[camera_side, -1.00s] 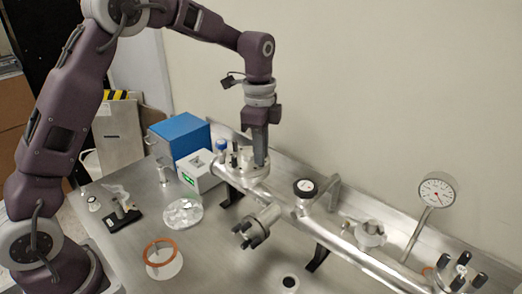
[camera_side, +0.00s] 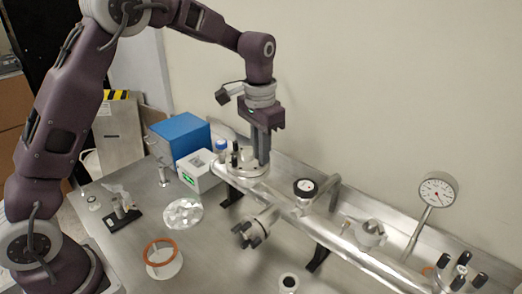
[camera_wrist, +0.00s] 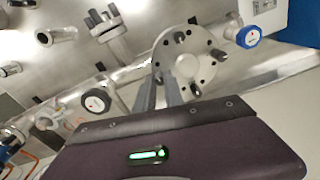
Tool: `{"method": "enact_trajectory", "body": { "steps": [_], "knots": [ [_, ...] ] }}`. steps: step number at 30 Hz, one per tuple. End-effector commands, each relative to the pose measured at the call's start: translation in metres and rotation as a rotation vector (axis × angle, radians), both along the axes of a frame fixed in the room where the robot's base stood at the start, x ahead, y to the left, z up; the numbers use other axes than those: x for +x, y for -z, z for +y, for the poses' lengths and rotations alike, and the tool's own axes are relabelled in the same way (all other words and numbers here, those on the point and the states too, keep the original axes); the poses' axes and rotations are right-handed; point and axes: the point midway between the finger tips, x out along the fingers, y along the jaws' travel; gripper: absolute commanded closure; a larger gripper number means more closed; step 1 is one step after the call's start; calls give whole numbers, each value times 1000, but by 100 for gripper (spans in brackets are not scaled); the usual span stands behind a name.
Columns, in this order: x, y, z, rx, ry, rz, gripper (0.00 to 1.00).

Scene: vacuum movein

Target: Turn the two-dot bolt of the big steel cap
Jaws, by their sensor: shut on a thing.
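The big steel cap (camera_side: 247,170) sits at the far left end of the steel pipe. It is a round flange in the wrist view (camera_wrist: 188,66), with several dark-ended bolts around its rim. My gripper (camera_side: 262,162) points down at the right side of the cap and is shut on one of its bolts. In the wrist view its fingers (camera_wrist: 160,80) reach the flange's lower left edge and mostly hide that bolt. I cannot make out the dot marks, so I cannot tell the held bolt's number. Other bolts stand free, such as one at the top (camera_wrist: 180,36).
A blue-capped valve (camera_side: 221,146) stands close beside the cap, with a white box (camera_side: 202,172) and blue box (camera_side: 180,136) to the left. The front table has free room.

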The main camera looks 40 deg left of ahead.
Motion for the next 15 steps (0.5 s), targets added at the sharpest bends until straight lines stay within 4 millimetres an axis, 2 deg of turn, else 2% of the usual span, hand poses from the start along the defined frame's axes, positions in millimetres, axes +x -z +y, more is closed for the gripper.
{"method": "enact_trajectory", "body": {
  "steps": [15],
  "knots": [
    [-1, 0, -4, -13, -485, -6, 100]
  ]
}}
